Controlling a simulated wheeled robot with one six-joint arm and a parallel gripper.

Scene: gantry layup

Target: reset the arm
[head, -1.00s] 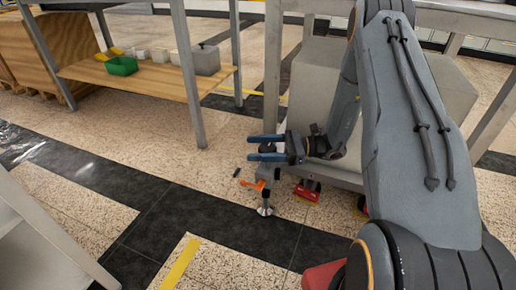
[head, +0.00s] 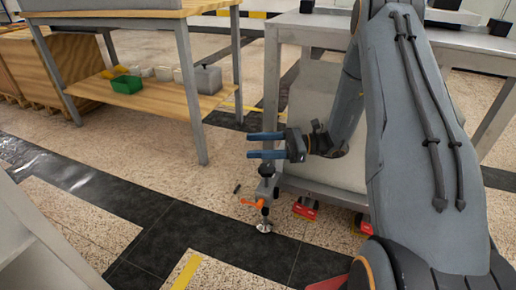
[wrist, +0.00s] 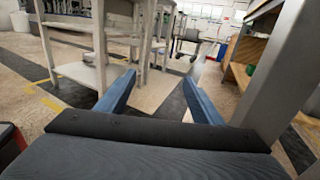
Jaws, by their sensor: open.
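My gripper (head: 264,146) is in the middle of the head view, at the end of my grey arm. Its two blue fingers point left and stand apart with nothing between them. It hangs above the floor, in front of a grey metal table. In the wrist view my gripper (wrist: 158,95) shows both blue fingers spread, with only floor and distant furniture beyond them.
A wooden workbench (head: 160,97) with a green bin (head: 126,84) on its lower shelf stands at the left. The grey table (head: 272,75) stands behind my gripper. An orange-handled metal foot (head: 264,205) is just below. Open floor lies to the left.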

